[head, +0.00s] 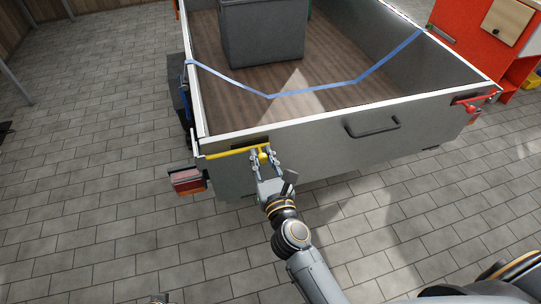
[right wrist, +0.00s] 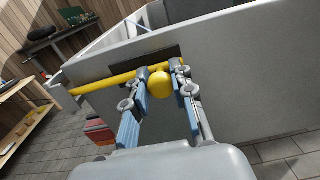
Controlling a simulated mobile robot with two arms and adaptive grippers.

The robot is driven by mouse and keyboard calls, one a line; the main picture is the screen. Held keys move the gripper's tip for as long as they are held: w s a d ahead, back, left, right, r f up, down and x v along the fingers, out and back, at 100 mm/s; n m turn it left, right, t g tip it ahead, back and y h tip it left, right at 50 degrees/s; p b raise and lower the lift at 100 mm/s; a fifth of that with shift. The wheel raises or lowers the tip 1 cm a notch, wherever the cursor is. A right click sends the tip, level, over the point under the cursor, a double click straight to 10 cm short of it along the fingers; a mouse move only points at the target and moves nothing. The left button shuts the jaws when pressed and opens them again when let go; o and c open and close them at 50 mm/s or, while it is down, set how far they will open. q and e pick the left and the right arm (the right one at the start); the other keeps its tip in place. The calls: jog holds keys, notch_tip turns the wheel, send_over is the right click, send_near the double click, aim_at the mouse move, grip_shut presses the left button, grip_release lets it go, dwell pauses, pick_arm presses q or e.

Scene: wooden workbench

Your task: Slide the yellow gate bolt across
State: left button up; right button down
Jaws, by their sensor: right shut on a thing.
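The yellow gate bolt (head: 232,153) lies along the upper left of the trailer's grey tailgate (head: 310,165). Its bar also shows in the right wrist view (right wrist: 105,82), running left to the corner post, with a rounded yellow knob (right wrist: 160,83) at its right part. My right gripper (head: 264,155) is at the knob, with one finger on each side of it, and is shut on it. In the right wrist view the two fingertips (right wrist: 160,76) flank the knob. A small dark part at the bottom edge of the head view may be my left gripper (head: 160,298); its jaws cannot be made out.
A dark handle (head: 372,128) sticks out of the tailgate. A red tail light (head: 187,181) juts out below the left corner, and a red latch (head: 474,103) sits at the right corner. A blue strap (head: 315,90) crosses above the bed. The paved floor in front is clear.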

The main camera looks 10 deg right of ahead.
jog(key=c, duration=1.1)
grip_release()
jog(key=shift+a, duration=0.3)
jog(key=shift+d, duration=0.1)
jog(key=s, duration=1.2)
jog(key=shift+d, duration=0.15)
